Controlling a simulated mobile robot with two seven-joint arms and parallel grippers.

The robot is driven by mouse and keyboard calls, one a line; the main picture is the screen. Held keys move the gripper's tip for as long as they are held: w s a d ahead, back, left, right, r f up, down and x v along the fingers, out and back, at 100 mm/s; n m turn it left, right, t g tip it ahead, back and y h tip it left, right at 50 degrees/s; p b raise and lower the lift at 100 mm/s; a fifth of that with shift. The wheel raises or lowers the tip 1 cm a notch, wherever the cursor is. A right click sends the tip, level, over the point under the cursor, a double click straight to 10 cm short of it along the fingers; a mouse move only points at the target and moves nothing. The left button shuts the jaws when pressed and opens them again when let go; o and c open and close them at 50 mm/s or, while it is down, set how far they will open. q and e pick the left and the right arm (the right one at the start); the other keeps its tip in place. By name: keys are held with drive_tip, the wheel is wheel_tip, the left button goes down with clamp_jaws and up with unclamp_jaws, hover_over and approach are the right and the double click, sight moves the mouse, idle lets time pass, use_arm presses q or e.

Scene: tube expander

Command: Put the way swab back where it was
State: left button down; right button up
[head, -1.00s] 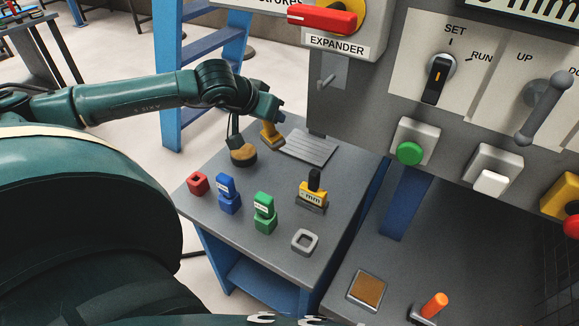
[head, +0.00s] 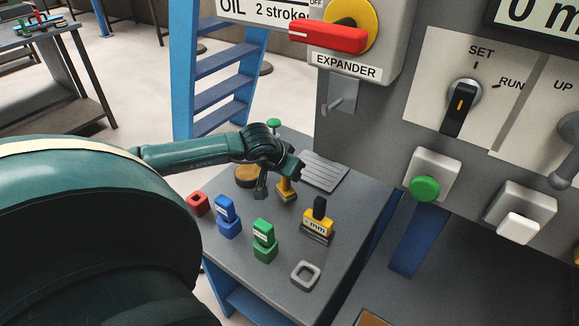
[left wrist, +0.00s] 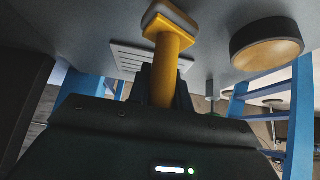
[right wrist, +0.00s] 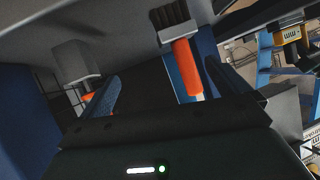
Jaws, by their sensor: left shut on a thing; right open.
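The way swab (head: 287,194) has a yellow handle and a paler pad at its lower end. My left gripper (head: 291,176) is shut on its handle, with the pad down, over the grey side table (head: 290,232). In the left wrist view the swab (left wrist: 168,60) stands between the fingers (left wrist: 162,88), pad close to the tabletop. I cannot tell whether it touches. A round dark pot with a tan top (head: 246,176) sits to its left and also shows in the left wrist view (left wrist: 266,50). My right gripper (right wrist: 158,85) is open and empty; it is outside the head view.
A ribbed grey plate (head: 325,172) lies behind the swab. Red (head: 198,204), blue (head: 227,210) and green (head: 264,240) blocks, a yellow marked block (head: 318,224) and a grey square ring (head: 305,275) stand nearer. An orange handle (right wrist: 187,68) shows beyond my right gripper.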

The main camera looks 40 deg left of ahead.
use_arm(q)
drive_tip(key=shift+f, duration=0.55)
drive_tip(key=c, duration=1.7)
unclamp_jaws()
drive_tip(key=shift+f, duration=0.2)
drive_tip(key=shift+c, duration=0.2)
drive_tip(key=o, duration=0.5)
drive_tip(key=shift+r, duration=0.1)
drive_tip(key=shift+c, duration=0.2)
drive_tip(key=shift+r, duration=0.2)
drive_tip(key=v, duration=1.1)
drive_tip(key=shift+s+r, duration=0.3)
